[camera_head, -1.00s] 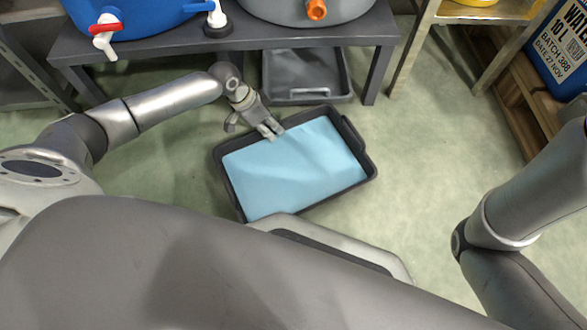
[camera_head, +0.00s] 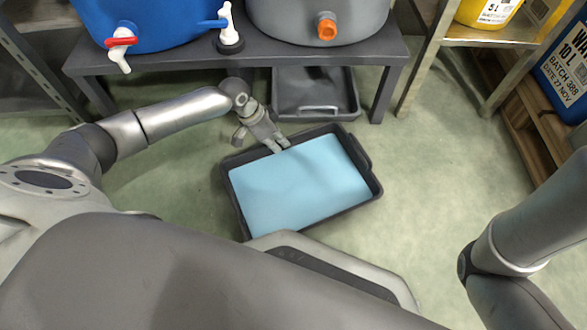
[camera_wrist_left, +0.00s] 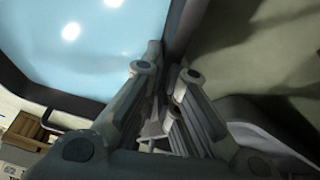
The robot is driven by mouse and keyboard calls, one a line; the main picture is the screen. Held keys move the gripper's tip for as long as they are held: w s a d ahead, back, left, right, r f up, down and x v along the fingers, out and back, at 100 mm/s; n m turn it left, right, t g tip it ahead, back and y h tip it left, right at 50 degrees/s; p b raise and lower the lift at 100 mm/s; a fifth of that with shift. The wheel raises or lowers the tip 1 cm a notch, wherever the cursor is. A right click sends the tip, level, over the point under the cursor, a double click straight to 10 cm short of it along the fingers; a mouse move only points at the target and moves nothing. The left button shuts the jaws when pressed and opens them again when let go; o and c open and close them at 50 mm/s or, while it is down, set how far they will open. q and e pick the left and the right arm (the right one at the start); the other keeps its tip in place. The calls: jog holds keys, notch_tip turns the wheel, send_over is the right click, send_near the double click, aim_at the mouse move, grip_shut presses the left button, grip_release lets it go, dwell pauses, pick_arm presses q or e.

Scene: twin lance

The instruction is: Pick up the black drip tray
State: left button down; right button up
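A black drip tray (camera_head: 375,190) lies on the floor in front of the bench in the head view, with light blue liquid (camera_head: 300,185) covering its inside. My left gripper (camera_head: 280,147) is at its far rim, left of the middle. In the left wrist view my left gripper (camera_wrist_left: 168,62) has one finger inside and one outside the tray wall (camera_wrist_left: 182,28), close together, and looks shut on the rim. The exact contact is partly hidden by the fingers. The tray looks level. My right arm shows at the right, but its gripper is out of view.
A second dark tray (camera_head: 315,108), with no blue in it, lies under the dark bench (camera_head: 180,62). A blue barrel (camera_head: 160,22) and a grey barrel (camera_head: 350,18) with taps stand on the bench. Shelving (camera_head: 440,38) is at the upper right. Floor right of the tray is clear.

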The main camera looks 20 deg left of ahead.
pick_arm(q)
jog(key=shift+r, duration=0.25)
jog(key=shift+r+p, duration=4.15)
jog(key=shift+r, duration=0.65)
